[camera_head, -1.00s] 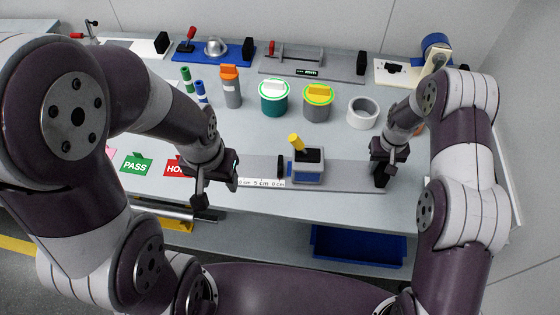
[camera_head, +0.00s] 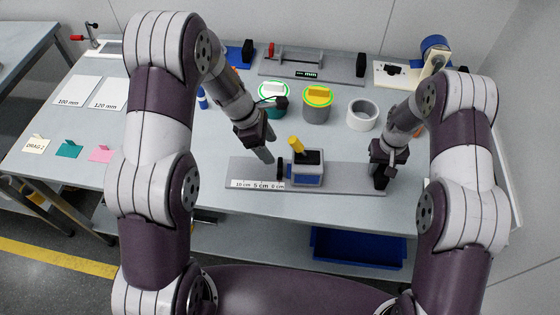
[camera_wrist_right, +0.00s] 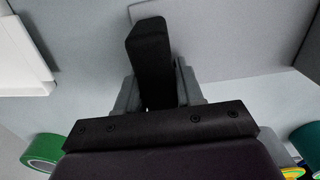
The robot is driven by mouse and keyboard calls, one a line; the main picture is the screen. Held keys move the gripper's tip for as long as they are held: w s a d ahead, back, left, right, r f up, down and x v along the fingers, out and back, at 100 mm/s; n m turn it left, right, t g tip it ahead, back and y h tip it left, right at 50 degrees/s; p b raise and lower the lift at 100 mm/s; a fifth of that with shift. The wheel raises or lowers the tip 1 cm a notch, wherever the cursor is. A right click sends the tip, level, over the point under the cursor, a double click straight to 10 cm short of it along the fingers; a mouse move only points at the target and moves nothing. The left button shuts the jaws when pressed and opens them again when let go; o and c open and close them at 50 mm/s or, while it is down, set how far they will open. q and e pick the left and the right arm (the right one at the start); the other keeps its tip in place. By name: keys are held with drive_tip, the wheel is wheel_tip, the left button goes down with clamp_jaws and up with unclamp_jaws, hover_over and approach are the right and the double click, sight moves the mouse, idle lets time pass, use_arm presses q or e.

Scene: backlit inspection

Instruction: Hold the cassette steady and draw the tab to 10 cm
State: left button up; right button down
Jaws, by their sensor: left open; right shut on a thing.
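The cassette (camera_head: 308,170) is a grey and blue block with a black top and a yellow lever (camera_head: 296,145). It sits on a grey base plate (camera_head: 345,181). A black tab (camera_head: 281,168) stands at its left side, close against it. A white scale (camera_head: 258,184) marked 10 cm, 5 cm and 0 cm runs left from the cassette. My right gripper (camera_head: 380,168) is shut on a black upright block at the plate's right end; this block (camera_wrist_right: 150,60) also shows between the fingers in the right wrist view. My left gripper (camera_head: 268,142) is open and empty, above and left of the tab.
A green-topped pot (camera_head: 274,92), a yellow-topped pot (camera_head: 317,104) and a white ring (camera_head: 362,114) stand behind the cassette. Coloured cards (camera_head: 68,150) lie at the left. A blue bin (camera_head: 358,246) is below the table. My left arm hides part of the table.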

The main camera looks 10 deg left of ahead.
sight(279, 161)
use_arm(q)
drive_tip(key=x, duration=0.8)
drive_tip(key=shift+f, duration=0.3)
clamp_jaws()
